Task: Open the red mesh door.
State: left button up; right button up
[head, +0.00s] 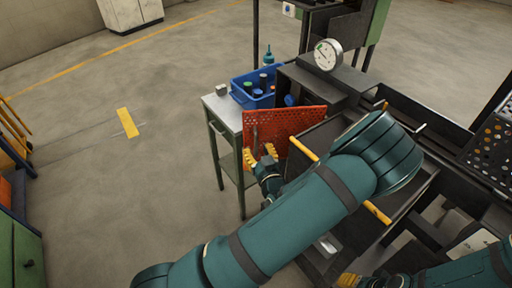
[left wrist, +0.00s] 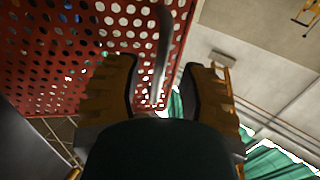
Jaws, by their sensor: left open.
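The red mesh door (head: 291,122) stands upright at the left end of the dark furnace housing, beside the metal cart. How far it is open I cannot tell. In the left wrist view its perforated red sheet (left wrist: 50,50) fills the upper left. A grey bar handle (left wrist: 161,60) runs along it. My left gripper (head: 261,157) is at the door's lower left, with yellow fingers open. In the left wrist view the fingers (left wrist: 165,95) lie on either side of the handle's lower end; contact is unclear. My right gripper (head: 348,280) shows only partly at the bottom edge.
A metal cart (head: 221,112) with a blue bin (head: 243,98) of bottles stands behind the door. A dial gauge (head: 328,54) sits above the housing. A yellow rail (head: 304,149) runs under my left forearm.

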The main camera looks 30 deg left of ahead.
pick_arm(q)
jog(key=shift+x, duration=1.1)
grip_shut()
jog(key=shift+d, duration=0.1)
